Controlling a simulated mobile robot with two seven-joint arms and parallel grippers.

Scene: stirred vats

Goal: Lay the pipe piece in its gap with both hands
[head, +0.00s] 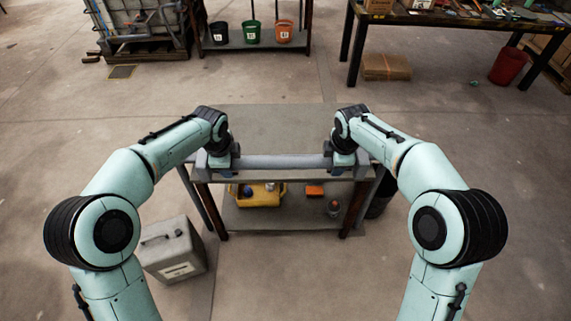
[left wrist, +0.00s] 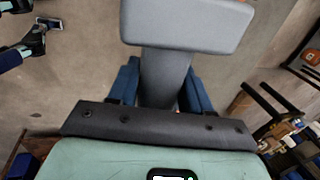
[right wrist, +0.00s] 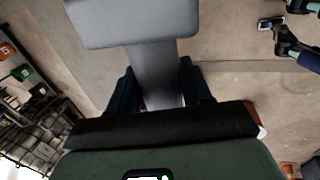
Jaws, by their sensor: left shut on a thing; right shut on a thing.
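The pipe piece (head: 283,161) is a straight grey bar, lying level across the picture at the near edge of the table in the head view. My left gripper (head: 220,162) is shut on it near its left end. My right gripper (head: 343,160) is shut on it near its right end. In the left wrist view, a wide grey end plate (left wrist: 188,25) and a narrower neck show between the blue fingers. The right wrist view shows a similar grey end plate (right wrist: 132,20) and neck. I cannot make out the gap in any view.
The grey table top (head: 280,120) behind the pipe piece is bare. Its lower shelf holds a yellow tray (head: 265,197) and an orange box (head: 314,190). A grey case (head: 172,250) stands on the floor at left. A workbench (head: 440,17) stands at the back right.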

